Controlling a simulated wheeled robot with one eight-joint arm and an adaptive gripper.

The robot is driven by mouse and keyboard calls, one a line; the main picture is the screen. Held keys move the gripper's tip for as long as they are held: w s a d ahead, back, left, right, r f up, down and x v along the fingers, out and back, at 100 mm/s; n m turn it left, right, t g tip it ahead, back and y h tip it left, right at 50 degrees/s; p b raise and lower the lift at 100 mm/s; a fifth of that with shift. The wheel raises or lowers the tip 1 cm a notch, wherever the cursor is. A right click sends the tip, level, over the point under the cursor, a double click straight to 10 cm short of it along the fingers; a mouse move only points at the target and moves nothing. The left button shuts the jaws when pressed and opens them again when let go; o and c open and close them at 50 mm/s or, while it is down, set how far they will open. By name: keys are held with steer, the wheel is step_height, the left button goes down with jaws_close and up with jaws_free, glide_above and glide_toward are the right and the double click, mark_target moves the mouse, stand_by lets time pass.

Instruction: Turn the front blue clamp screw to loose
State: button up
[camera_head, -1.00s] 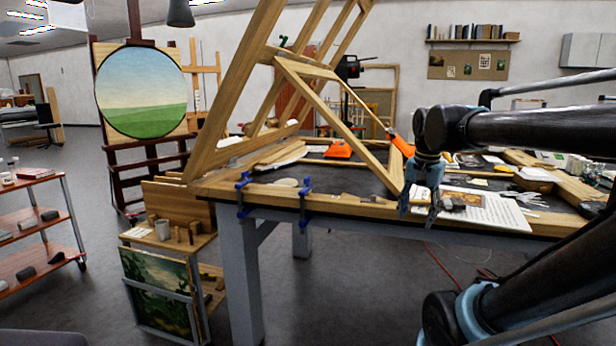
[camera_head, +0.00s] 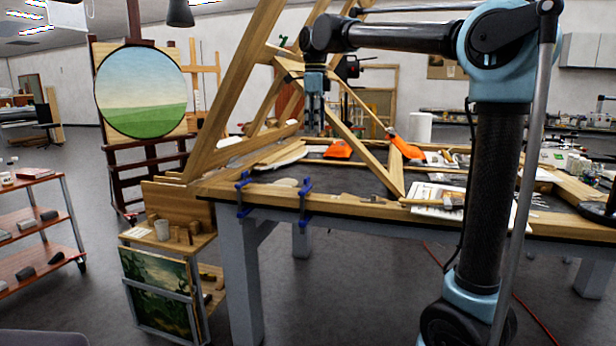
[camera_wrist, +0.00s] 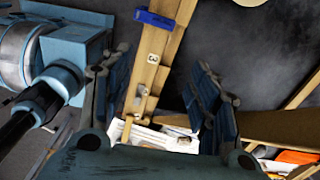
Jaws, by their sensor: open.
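Two blue clamps grip the front wooden edge of the workbench. One clamp (camera_head: 305,204) is nearer the middle of the picture, the other clamp (camera_head: 241,196) is to its left. Their screws hang below the edge and are too small to read as tight or loose. My gripper (camera_head: 313,128) points down, open and empty, in the air above the bench and higher than both clamps. The wrist view shows its spread fingers (camera_wrist: 160,80) with a wooden strip between and beyond them. A blue bar, seemingly part of a clamp (camera_wrist: 155,20), crosses that strip at the top.
A large slanted wooden frame (camera_head: 233,100) rises from the bench close to my gripper. An orange tool (camera_head: 405,148), papers (camera_head: 440,198) and small items lie to the right. A low wooden shelf unit (camera_head: 165,245) stands left of the bench leg. Floor in front is clear.

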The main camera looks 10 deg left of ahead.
mark_target(307, 177)
steer(key=shift+m, duration=0.4)
steer(key=a+f, duration=0.1)
steer(key=f, duration=1)
steer(key=a+f, duration=0.1)
steer(key=f, duration=0.4)
steer(key=shift+a+f, duration=0.3)
steer(key=shift+f, duration=0.05)
steer(key=c, duration=1.1)
